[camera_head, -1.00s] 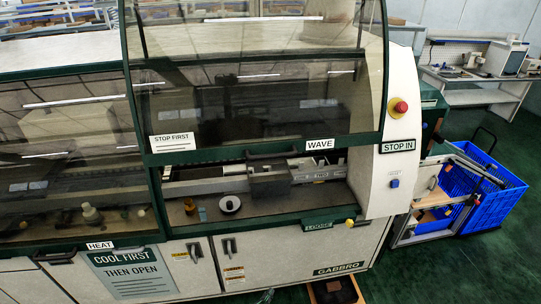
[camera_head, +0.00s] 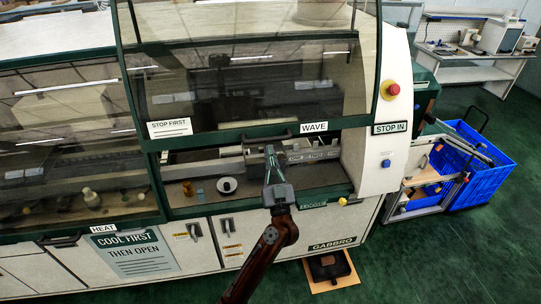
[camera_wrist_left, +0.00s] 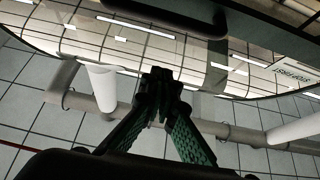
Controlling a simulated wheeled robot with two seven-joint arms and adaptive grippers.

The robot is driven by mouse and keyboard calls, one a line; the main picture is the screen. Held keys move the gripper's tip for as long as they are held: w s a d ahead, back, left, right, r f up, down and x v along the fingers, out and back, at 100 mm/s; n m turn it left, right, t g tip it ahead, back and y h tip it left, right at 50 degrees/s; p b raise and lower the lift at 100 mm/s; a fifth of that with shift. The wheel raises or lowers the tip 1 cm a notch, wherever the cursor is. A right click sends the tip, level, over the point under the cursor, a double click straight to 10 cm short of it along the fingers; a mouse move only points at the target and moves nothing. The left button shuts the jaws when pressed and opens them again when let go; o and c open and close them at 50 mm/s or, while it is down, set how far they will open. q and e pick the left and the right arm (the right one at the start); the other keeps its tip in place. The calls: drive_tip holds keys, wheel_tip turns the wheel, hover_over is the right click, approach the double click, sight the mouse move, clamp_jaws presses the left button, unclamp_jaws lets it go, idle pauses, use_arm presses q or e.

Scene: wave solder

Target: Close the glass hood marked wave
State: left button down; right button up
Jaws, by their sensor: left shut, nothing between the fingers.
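The glass hood marked wave (camera_head: 190,88) is a dark tinted pane in a green frame. It stands raised, with an open gap under its lower edge. The WAVE label (camera_head: 314,127) is at the right of that edge, and a dark handle bar (camera_head: 252,138) runs along its middle. My left gripper (camera_head: 269,149) is shut and empty, pointing up in front of the gap, close to the handle. In the left wrist view its fingertips (camera_wrist_left: 160,76) meet below a dark bar (camera_wrist_left: 165,12) and the reflecting pane; contact is not visible. My right gripper is not in view.
The glass hood marked heat (camera_head: 70,130) at the left is down. Inside the gap are a conveyor rail and a small dish (camera_head: 227,185). A red stop button (camera_head: 391,89) sits on the right side panel. A blue crate (camera_head: 485,165) stands at the right on the green floor.

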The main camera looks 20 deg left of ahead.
sight(266, 142)
use_arm(q)
drive_tip(key=w+a, duration=0.1)
drive_tip(key=w, duration=0.1)
drive_tip(key=w+a, duration=0.2)
drive_tip(key=w, duration=0.1)
drive_tip(key=shift+w+a+r, duration=0.3)
drive_tip(key=shift+a+r, duration=0.05)
drive_tip(key=shift+a, duration=0.05)
drive_tip(key=shift+w+f+b, duration=0.1)
drive_tip(key=shift+f+b, duration=0.25)
drive_tip(key=shift+f, duration=0.25)
